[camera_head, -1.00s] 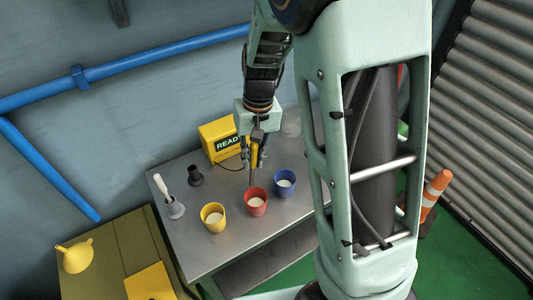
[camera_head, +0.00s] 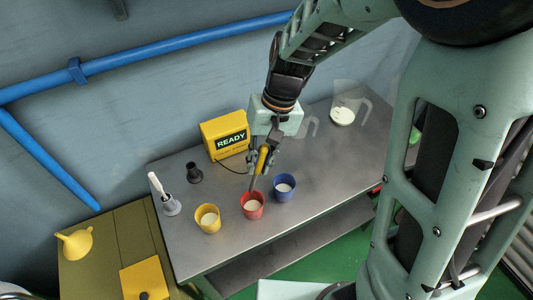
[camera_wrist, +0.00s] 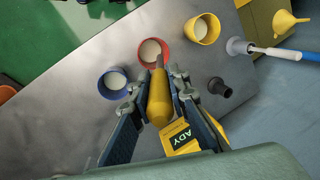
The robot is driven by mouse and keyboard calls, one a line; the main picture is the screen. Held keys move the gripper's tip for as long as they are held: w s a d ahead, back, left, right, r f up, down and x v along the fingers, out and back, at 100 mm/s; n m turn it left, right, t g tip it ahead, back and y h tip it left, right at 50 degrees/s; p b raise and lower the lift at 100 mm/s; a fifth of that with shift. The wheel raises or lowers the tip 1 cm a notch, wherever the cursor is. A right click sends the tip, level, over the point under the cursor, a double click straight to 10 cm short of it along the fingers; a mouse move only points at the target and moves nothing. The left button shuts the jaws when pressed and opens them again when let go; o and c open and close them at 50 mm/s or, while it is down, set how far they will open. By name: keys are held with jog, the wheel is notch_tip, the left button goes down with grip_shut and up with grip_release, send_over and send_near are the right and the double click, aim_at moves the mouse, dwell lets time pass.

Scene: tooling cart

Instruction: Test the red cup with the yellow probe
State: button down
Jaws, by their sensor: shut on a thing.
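My gripper (camera_head: 260,162) is shut on the yellow probe (camera_wrist: 159,98), which also shows in the head view (camera_head: 262,158). The probe's thin dark tip slants down to the red cup (camera_head: 252,208). In the wrist view the tip overlaps the red cup (camera_wrist: 152,63) at its gripper-side rim. I cannot tell whether the tip is inside the cup or just above it. The red cup stands upright with pale contents. A yellow box meter (camera_head: 226,128) behind reads READY, and a cable runs from it.
The yellow cup (camera_head: 207,226) and blue cup (camera_head: 284,195) stand close on either side of the red cup. A dark holder (camera_head: 194,173) and a white-handled brush (camera_head: 172,207) stand left. A clear pitcher (camera_head: 345,112) stands back right. The metal top is clear at right.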

aim_at(260, 148)
jog(key=w+d+b+x, duration=0.1)
jog(key=d+b+x, duration=0.1)
jog(key=b+x, duration=0.7)
jog(key=shift+d+x, duration=0.25)
jog(key=shift+x, duration=1)
jog(key=shift+w+a, duration=0.1)
jog(key=shift+w, duration=0.1)
dwell(1.6)
jog(key=shift+s+a+r+p+v, duration=0.1)
jog(key=shift+s+a+p+v, duration=0.2)
jog(key=shift+p+v, duration=1.25)
jog(key=shift+s+a+r+p+v, duration=0.1)
jog(key=shift+a+p+v, duration=0.3)
jog(key=shift+p+v, duration=1.15)
jog(key=shift+s+a+r+p+v, duration=0.1)
jog(key=shift+s+a+p+v, duration=0.2)
jog(key=shift+p+v, duration=1.2)
jog(key=shift+w+r+b, duration=0.15)
jog(key=shift+r+b, duration=0.3)
jog(key=shift+b, duration=0.05)
jog(key=shift+s+a+p+v, duration=0.1)
jog(key=shift+a+p+v, duration=0.1)
jog(key=shift+p+v, duration=0.7)
jog(key=shift+s+a+p+v, duration=0.2)
jog(key=shift+p+v, duration=0.4)
jog(key=shift+v, duration=0.45)
